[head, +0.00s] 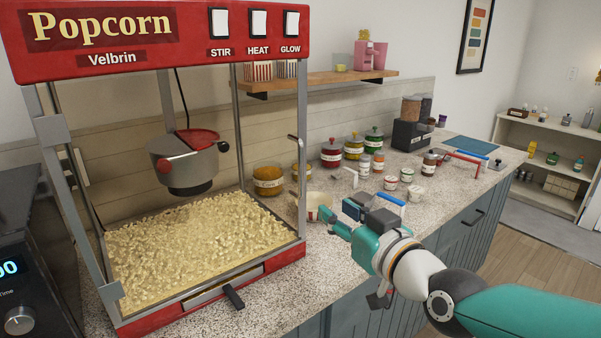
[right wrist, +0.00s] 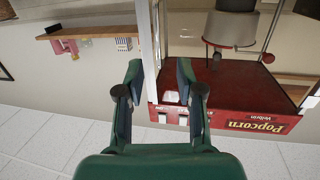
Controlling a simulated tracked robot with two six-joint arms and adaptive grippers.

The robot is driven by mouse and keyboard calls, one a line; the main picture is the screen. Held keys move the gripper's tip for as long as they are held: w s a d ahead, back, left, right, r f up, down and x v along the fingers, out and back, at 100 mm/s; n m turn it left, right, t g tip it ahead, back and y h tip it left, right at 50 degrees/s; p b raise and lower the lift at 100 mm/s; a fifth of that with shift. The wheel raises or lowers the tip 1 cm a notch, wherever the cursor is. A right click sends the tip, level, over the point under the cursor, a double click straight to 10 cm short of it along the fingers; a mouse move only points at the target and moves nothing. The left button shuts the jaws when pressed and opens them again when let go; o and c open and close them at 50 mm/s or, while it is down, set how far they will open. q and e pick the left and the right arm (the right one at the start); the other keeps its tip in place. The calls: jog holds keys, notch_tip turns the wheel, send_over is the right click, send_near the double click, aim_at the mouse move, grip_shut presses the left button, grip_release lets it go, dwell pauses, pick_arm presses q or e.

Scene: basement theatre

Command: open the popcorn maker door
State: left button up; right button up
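The red popcorn maker (head: 75,70) stands on the counter at the left, with popcorn and a hanging kettle inside. A metal handle (head: 296,140) shows by its right front post, and hinge-like blocks are on the left front post. I cannot tell clear door glass from an open front. My right gripper (head: 338,213) is in front of and right of the machine, below the handle. In the right wrist view my right gripper (right wrist: 158,75) has its fingers apart. The popcorn maker (right wrist: 225,95) appears upside down there, a pale upright in line with the gap. My left gripper is out of view.
The speckled counter (head: 270,300) runs to the back right. Several jars (head: 331,152) and small containers stand beyond my right gripper, and a pale scoop-like item (head: 316,203) is close to it. A wooden shelf (head: 330,77) hangs above. A dark appliance (head: 30,270) stands at the left.

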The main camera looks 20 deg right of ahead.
aim_at(303, 164)
jog(key=shift+t, duration=0.4)
jog(key=w+r+p, duration=0.1)
jog(key=w, duration=0.4)
jog(key=w+a+r+p, duration=0.1)
jog(key=w, duration=0.4)
jog(key=w+a+r+p, duration=0.1)
jog(key=w+p, duration=0.1)
jog(key=w, duration=0.3)
jog(key=shift+w, duration=0.2)
grip_shut()
